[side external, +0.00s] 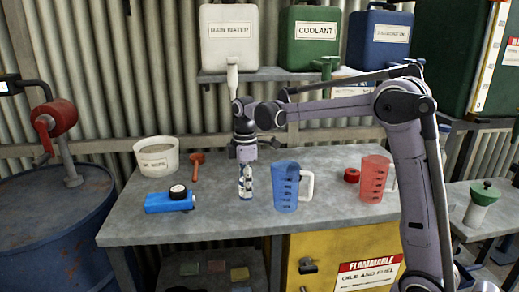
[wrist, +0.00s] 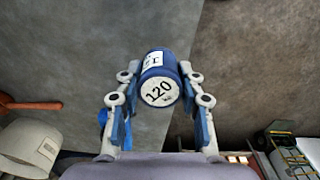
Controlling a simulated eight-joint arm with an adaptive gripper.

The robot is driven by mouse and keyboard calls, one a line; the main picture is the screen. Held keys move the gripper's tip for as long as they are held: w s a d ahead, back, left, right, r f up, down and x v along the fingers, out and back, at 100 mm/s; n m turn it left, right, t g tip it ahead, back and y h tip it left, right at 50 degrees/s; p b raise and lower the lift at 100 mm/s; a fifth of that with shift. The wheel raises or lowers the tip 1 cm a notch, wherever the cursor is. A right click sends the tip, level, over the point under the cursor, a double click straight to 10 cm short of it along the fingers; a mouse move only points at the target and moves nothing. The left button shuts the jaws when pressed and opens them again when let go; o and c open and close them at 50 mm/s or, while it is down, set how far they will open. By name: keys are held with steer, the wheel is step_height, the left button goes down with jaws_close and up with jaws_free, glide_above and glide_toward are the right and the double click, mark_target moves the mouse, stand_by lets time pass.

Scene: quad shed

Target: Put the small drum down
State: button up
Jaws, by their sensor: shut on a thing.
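The small drum (wrist: 160,80) is a blue cylinder with a white end marked "120" and a white label on its side. In the wrist view it sits between the two fingers of my gripper (wrist: 160,92), which is shut on it. In the side view my gripper (side external: 245,182) points down over the workbench (side external: 225,222), left of a blue jug. There the drum is small and largely covered by the fingers. I cannot tell whether it touches the bench top.
A blue measuring jug (side external: 286,187) stands close to the right of my gripper. A red jug (side external: 374,180) and red ring (side external: 351,175) are farther right. A blue canister (side external: 170,201), orange scoop (side external: 196,166) and white bucket (side external: 156,157) are left. The bench front is clear.

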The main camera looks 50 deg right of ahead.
steer(key=s+m, duration=0.1)
steer(key=m, duration=0.1)
steer(key=s+a+f+m, duration=0.1)
steer(key=s+m, duration=0.1)
steer(key=s+f+m, duration=0.1)
steer(key=m, duration=0.1)
steer(key=shift+s+a+f+m, duration=0.15)
steer(key=shift+s+f+m, duration=0.1)
steer(key=shift+s+m, duration=0.05)
steer(key=s+d+n, duration=0.1)
steer(key=s+d, duration=0.5)
steer(key=s+d+n, duration=0.1)
steer(key=s+d, duration=0.6)
steer(key=shift+s+d+f+n, duration=0.1)
steer(key=shift+d+f+n, duration=0.05)
steer(key=shift+n, duration=0.25)
steer(key=w+d+r+n, duration=0.1)
steer(key=d+r+n, duration=0.2)
steer(key=d+n, duration=0.35)
steer(key=d+r+n, duration=0.3)
steer(key=d+n, duration=0.2)
steer(key=d, duration=0.2)
steer(key=shift+f, duration=5)
steer(key=shift+f, duration=0.15)
